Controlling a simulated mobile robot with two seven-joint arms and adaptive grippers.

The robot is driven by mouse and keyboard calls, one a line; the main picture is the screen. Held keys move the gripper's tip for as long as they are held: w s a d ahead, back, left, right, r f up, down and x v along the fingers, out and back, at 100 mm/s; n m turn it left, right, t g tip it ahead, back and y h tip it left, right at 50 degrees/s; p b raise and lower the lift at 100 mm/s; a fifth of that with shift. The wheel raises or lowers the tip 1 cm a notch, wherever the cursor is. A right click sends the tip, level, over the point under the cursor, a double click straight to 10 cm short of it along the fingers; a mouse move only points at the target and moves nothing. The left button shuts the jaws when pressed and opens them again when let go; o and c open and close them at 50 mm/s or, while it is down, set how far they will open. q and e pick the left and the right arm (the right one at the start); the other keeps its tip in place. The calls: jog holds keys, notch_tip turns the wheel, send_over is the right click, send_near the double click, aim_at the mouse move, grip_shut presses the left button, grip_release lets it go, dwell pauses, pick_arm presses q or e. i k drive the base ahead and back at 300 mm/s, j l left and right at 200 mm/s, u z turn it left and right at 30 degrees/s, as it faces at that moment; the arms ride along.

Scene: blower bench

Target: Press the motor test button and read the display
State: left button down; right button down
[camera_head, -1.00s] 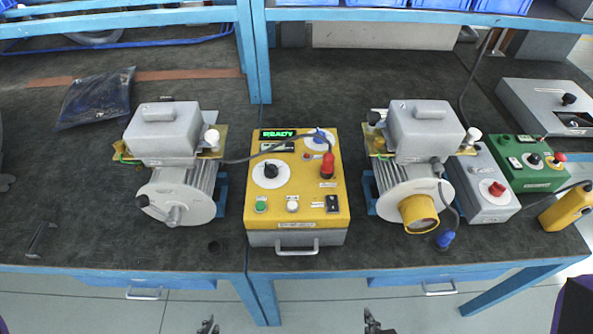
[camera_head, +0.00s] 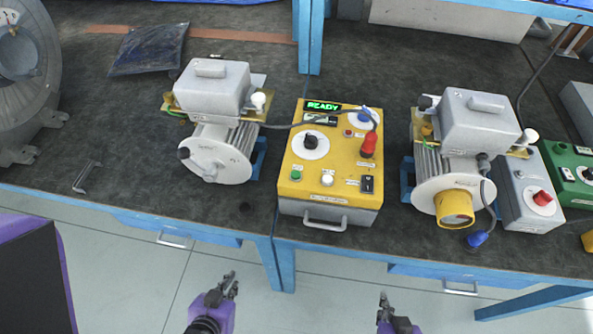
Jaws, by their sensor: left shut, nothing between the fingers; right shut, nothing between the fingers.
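The yellow test box (camera_head: 333,163) stands on the dark bench in the middle. Its green display (camera_head: 323,106) reads READY. On its panel are a green button (camera_head: 296,174), a white button (camera_head: 327,180), a black knob (camera_head: 311,142) and a black switch (camera_head: 367,184). I cannot read the button labels. A red plug (camera_head: 369,145) sits on its right side. My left gripper (camera_head: 229,281) and my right gripper (camera_head: 384,304) are both shut and empty, below and in front of the bench edge, apart from the box.
A blower motor (camera_head: 219,150) stands left of the box, joined by a cable. Another motor with a yellow cap (camera_head: 455,208) stands right, beside a grey box with a red knob (camera_head: 542,198). A hex key (camera_head: 85,177) lies at left. Blue shelf posts (camera_head: 309,40) rise behind.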

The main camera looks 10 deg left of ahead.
aim_at(295, 174)
jog(key=l+u, duration=0.2)
jog(key=l, duration=0.25)
jog(key=k+l+u, duration=0.2)
jog(key=l, duration=0.25)
jog(key=l+u, duration=0.2)
jog(key=l, duration=0.2)
jog(key=k, duration=0.05)
